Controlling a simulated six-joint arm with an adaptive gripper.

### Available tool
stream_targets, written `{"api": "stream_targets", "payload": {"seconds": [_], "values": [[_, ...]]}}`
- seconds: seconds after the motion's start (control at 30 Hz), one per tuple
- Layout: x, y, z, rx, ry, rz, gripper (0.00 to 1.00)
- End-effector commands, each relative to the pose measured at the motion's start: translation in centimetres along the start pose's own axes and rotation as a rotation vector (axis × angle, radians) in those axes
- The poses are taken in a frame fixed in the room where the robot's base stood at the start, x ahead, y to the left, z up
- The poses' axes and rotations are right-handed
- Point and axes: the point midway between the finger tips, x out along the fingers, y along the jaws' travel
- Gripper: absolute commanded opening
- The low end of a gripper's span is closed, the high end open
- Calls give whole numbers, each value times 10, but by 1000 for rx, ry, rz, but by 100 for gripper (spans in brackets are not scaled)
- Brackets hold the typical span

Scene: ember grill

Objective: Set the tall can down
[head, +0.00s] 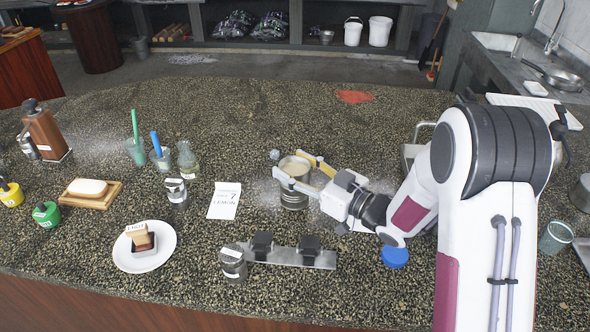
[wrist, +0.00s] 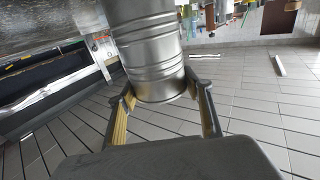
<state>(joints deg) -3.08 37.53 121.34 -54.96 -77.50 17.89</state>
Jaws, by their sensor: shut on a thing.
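The tall can (head: 293,198) is ribbed, silver metal, with an open-looking tan top in the head view. In the wrist view, the can (wrist: 148,50) fills the upper middle between the yellow-padded fingers (wrist: 160,97). My gripper is shut on it. I cannot tell whether its base touches the counter.
The speckled counter (head: 250,120) is clear behind the can. A white card (head: 224,200) lies left of it. A metal plate (head: 290,257) with black blocks and a small can (head: 233,262) are in front. A blue lid (head: 395,257) lies under my arm.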

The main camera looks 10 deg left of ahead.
Motion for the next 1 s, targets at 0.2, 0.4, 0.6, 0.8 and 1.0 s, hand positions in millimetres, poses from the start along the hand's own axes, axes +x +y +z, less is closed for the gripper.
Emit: {"api": "stream_targets", "payload": {"seconds": [0.2,0.4,0.6,0.8,1.0], "values": [[0,0,9,-2,3,0,0],[0,0,9,-2,3,0,0],[0,0,11,-1,2,0,0],[0,0,13,-1,0,0,67],[0,0,12,-1,0,0,67]]}}
